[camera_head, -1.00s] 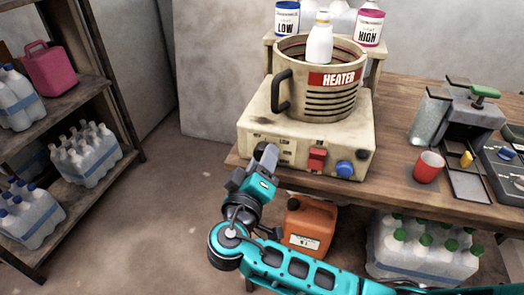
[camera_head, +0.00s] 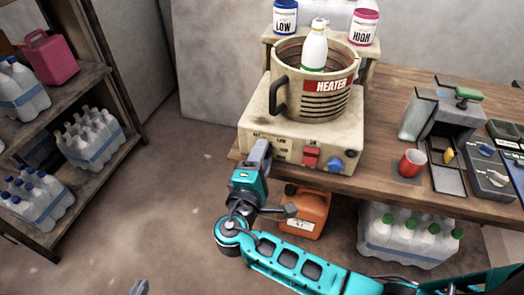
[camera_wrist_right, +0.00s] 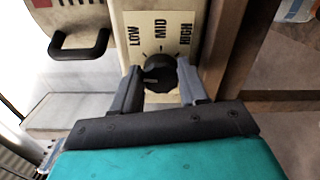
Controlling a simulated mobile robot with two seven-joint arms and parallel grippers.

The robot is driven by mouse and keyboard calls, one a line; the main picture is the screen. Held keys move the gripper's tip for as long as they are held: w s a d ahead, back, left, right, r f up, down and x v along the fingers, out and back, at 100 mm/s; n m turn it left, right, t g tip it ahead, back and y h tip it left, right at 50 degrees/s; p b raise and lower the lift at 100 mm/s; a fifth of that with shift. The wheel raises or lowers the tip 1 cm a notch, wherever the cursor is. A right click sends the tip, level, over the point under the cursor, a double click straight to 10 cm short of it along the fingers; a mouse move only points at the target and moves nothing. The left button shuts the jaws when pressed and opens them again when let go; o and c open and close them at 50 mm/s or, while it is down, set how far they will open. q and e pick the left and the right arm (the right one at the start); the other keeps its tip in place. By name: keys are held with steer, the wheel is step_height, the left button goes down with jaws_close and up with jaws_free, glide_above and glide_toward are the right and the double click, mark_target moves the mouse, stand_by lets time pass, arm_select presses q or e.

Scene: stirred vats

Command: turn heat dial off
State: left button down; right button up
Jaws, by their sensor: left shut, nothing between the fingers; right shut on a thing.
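The heat dial (camera_wrist_right: 160,72) is a black round knob on a cream panel marked LOW, MID and HIGH in the right wrist view. A pale mark on the knob points left, below LOW; I see no OFF label. My right gripper (camera_wrist_right: 160,90) has a finger on each side of the knob and is shut on it. In the head view the right gripper (camera_head: 259,153) is at the left front of the cream heater base (camera_head: 255,120), hiding the dial. Only the grey tip of my left gripper (camera_head: 138,287) shows at the bottom edge, away from the table; it is shut and empty.
On the base are a HEATER pot (camera_head: 335,105) holding a white bottle (camera_head: 314,48), a red switch (camera_head: 311,157) and a blue knob (camera_head: 336,165). An orange jug (camera_head: 312,212) is below. Open floor lies left.

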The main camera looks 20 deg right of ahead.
arm_select(q)
steer(key=shift+r, duration=0.4)
arm_select(e)
steer(key=shift+n, duration=0.5)
arm_select(q)
steer(key=shift+w+r+p, duration=0.1)
steer(key=shift+w+p, duration=0.15)
steer(key=shift+p, duration=0.05)
arm_select(e)
steer(key=o, duration=1.1)
steer(key=shift+c, duration=0.2)
arm_select(q)
steer(key=shift+s, duration=0.1)
steer(key=shift+s, duration=0.2)
